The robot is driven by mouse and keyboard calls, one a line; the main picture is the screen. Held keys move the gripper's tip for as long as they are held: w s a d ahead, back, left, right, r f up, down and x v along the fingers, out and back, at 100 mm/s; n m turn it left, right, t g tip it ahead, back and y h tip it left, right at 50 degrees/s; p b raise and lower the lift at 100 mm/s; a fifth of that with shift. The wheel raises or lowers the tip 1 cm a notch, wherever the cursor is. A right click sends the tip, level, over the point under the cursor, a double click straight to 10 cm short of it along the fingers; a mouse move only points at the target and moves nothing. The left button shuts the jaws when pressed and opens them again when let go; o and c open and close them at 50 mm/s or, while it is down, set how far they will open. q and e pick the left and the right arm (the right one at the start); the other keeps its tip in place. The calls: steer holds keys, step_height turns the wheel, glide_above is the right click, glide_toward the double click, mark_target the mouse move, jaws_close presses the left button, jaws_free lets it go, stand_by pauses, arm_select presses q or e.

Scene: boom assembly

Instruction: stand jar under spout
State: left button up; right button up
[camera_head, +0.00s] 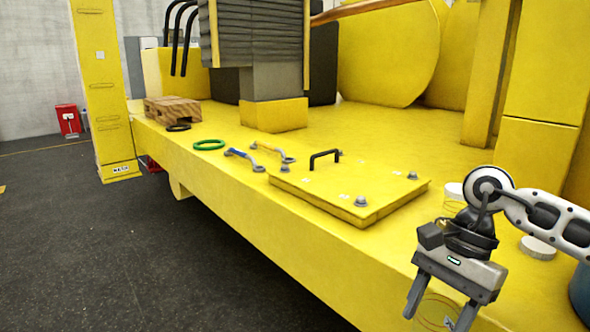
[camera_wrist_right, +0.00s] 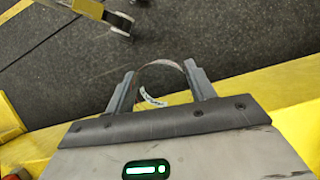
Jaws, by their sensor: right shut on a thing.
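My right gripper (camera_head: 437,316) is at the lower right of the head view, over the front edge of the yellow deck, with its fingers pointing down. It is shut on a clear jar (camera_head: 436,309) that has a pale label. In the right wrist view the jar (camera_wrist_right: 151,98) shows between the two fingers, its curved rim near the fingertips and dark floor visible beyond it. The jar's lower part is cut off in the head view. I cannot pick out a spout in either view. My left gripper is not in view.
A white round lid (camera_head: 538,248) lies on the yellow deck (camera_head: 400,125) right of the gripper.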

steer(key=s+a+f+n+g+h, duration=0.1)
steer(key=s+f+n+h, duration=0.2)
steer(key=n, duration=0.8)
steer(key=shift+f+g+h, duration=0.4)
steer(key=shift+f, duration=0.95)
